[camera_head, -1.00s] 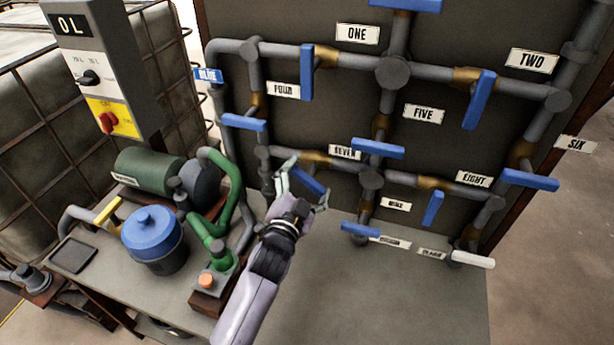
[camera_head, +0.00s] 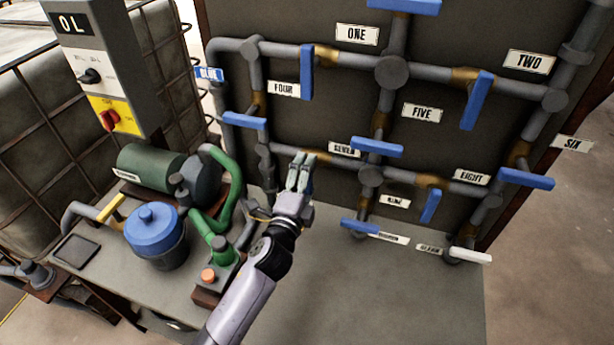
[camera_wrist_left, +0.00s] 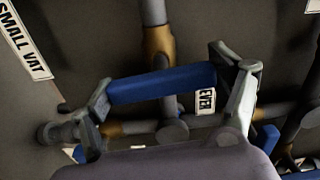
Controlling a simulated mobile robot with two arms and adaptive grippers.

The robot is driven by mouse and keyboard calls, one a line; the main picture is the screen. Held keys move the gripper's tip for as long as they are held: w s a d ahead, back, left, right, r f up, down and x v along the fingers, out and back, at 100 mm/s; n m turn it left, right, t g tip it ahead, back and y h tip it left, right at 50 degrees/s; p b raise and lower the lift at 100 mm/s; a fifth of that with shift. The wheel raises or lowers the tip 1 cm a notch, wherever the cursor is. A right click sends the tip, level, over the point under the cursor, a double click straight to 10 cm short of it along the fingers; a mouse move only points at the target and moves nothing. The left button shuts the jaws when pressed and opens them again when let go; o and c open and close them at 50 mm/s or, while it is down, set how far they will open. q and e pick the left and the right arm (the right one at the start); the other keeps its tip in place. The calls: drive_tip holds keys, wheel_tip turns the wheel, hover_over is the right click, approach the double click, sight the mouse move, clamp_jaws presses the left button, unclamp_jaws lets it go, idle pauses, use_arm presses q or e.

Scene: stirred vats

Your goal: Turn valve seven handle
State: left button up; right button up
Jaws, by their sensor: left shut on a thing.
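The valve board's SEVEN label (camera_head: 344,150) is left of its middle in the head view, partly cut off by a pipe. My left gripper (camera_head: 302,162) is at the valve just left of this label. Its fingers look nearly edge-on there and hide the handle. In the left wrist view, a blue bar handle (camera_wrist_left: 160,84) lies lengthwise between the two fingers of my left gripper (camera_wrist_left: 168,90). The fingers are shut on its ends. Part of a label (camera_wrist_left: 205,102) shows behind it. My right gripper is in neither view.
Other blue handles surround it, including FOUR's (camera_head: 306,72) above and FIVE's (camera_head: 376,147) to the right. Green piping (camera_head: 222,190), a blue-lidded pot (camera_head: 154,230) and a switch box (camera_head: 98,75) stand left. The bench (camera_head: 400,300) at front right is clear.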

use_arm(q)
drive_tip(key=shift+m, duration=0.5)
drive_tip(key=o, duration=1.1)
drive_tip(key=v, duration=1.2)
drive_tip(key=shift+a, duration=0.1)
